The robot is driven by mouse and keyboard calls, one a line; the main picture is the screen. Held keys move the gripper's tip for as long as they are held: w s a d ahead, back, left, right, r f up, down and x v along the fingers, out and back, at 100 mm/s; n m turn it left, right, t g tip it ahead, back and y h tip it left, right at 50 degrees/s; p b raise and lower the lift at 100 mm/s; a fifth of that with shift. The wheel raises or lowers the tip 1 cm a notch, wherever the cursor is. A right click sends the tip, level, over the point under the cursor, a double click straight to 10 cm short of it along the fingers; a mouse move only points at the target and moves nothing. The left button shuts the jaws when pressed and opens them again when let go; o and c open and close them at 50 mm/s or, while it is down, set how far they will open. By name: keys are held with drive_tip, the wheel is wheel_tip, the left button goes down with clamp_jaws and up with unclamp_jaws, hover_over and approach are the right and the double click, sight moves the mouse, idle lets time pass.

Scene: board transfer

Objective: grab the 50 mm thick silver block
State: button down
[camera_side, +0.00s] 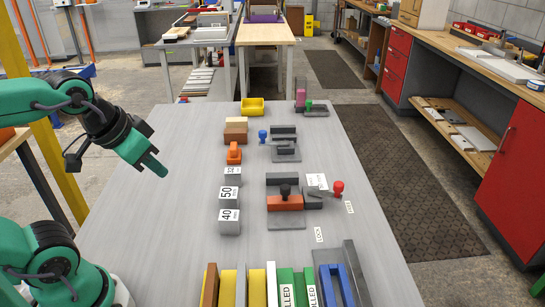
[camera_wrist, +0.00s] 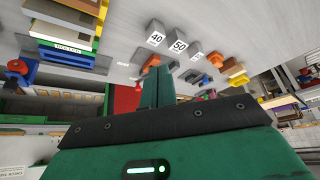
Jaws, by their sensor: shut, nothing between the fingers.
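The silver block marked 50 (camera_side: 229,197) stands on the grey table in the side view, in a row between the block marked 40 (camera_side: 229,221) and a smaller block marked 32 (camera_side: 233,176). The 50 block also shows in the wrist view (camera_wrist: 181,42), beyond my fingertips and a little to the right. My gripper (camera_side: 160,171) is shut and empty, above the left part of the table, left of the row of blocks and apart from them. Its green fingers (camera_wrist: 158,75) lie together in the wrist view.
A fixture with an orange bar (camera_side: 286,203) is to the right. Several coloured upright boards (camera_side: 286,284) stand at the front. The table left of the row is clear.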

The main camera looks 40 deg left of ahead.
drive_tip(key=c, duration=2.1)
unclamp_jaws()
drive_tip(key=o, duration=1.5)
drive_tip(key=shift+c, duration=0.2)
drive_tip(key=shift+w, duration=0.15)
drive_tip(key=n+g, duration=0.5)
drive_tip(key=n, duration=0.3)
hover_over(229, 192)
drive_tip(key=f, duration=1.5)
drive_tip(key=shift+s+f, duration=0.2)
drive_tip(key=shift+f, duration=0.05)
drive_tip(key=shift+w+f+g, duration=0.25)
drive_tip(key=shift+f+g, duration=0.05)
drive_tip(key=shift+f, duration=1.6)
